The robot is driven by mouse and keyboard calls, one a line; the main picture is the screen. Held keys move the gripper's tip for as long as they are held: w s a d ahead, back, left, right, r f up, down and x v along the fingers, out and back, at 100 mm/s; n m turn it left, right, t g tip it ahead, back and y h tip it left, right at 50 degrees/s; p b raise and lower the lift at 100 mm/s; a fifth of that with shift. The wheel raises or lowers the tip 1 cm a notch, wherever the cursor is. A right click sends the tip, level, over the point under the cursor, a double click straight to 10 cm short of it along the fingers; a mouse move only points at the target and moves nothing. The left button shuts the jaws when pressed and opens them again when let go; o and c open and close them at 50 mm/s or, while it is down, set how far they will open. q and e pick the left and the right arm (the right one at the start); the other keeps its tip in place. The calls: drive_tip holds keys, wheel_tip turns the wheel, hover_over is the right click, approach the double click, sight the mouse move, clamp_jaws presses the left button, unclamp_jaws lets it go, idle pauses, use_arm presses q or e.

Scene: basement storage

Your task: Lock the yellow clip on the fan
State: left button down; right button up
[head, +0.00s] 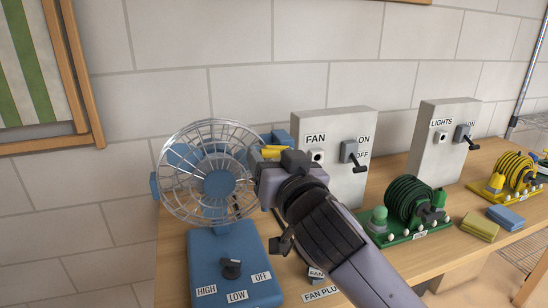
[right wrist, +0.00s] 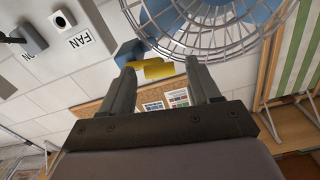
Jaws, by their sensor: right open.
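The blue fan (head: 222,250) with a round wire cage stands on the wooden table at the left of the head view. Its cage (right wrist: 215,25) fills the top right of the right wrist view. The yellow clip (head: 271,152) shows at the right edge of the cage, partly hidden behind my right gripper (head: 268,172). In the right wrist view the yellow clip (right wrist: 155,70) lies between and beyond the fingertips of my right gripper (right wrist: 160,75). The gripper is open, and I cannot tell whether a finger touches the clip. My left gripper is not in view.
A FAN switch box (head: 345,125) stands right behind my right arm, and a LIGHTS switch box (head: 442,150) stands farther right. A green cable reel (head: 408,205), a yellow reel (head: 513,172) and sponges (head: 479,225) crowd the table's right part. A FAN PLUG label (head: 320,293) lies near the front.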

drive_tip(key=c, duration=1.1)
drive_tip(key=shift+o, duration=0.2)
drive_tip(key=shift+f+n+p, duration=0.15)
drive_tip(key=shift+n+p, duration=0.35)
drive_tip(key=shift+p, duration=0.05)
drive_tip(key=shift+f+n, duration=0.25)
drive_tip(key=shift+n, duration=0.25)
drive_tip(key=o, duration=1.1)
drive_tip(key=shift+c, duration=0.2)
